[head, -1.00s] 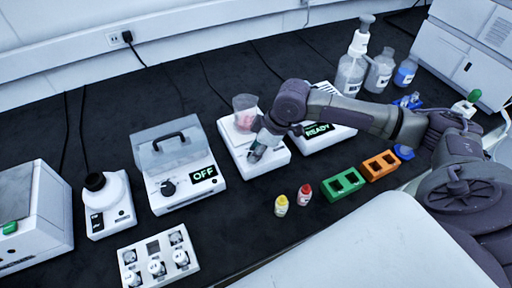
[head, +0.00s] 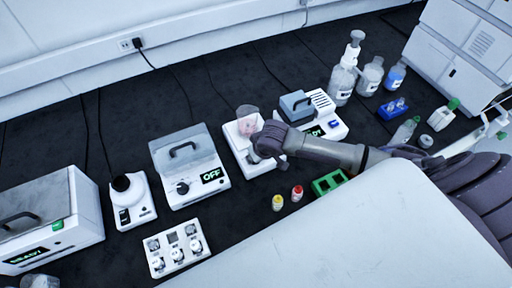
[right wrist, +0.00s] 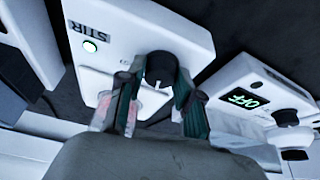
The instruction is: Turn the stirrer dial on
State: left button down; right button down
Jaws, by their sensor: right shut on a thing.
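The stirrer (head: 237,161) is a white box on the dark bench with a clear beaker (head: 247,121) of pink liquid on it. In the right wrist view the stirrer (right wrist: 125,25) carries the label STIR and a small round green-rimmed light (right wrist: 90,46). Its black dial (right wrist: 162,66) sits between the fingertips of my right gripper (right wrist: 161,80), which is shut on it. In the head view my right wrist hides the dial and most of the gripper (head: 264,158). My left gripper is in neither view.
Left of the stirrer is a lidded device (head: 188,160) reading OFF. Right of it is another white device (head: 322,118). Yellow (head: 278,203) and red (head: 297,193) small bottles and a green rack (head: 328,183) stand in front. Tall bottles (head: 343,80) stand behind right.

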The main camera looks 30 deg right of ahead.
jog(key=shift+a+m+h+p, duration=0.1)
jog(key=shift+m+h+p, duration=0.4)
jog(key=shift+m+p, duration=0.65)
jog(key=c, duration=0.8)
grip_release()
jog(key=shift+o, duration=0.2)
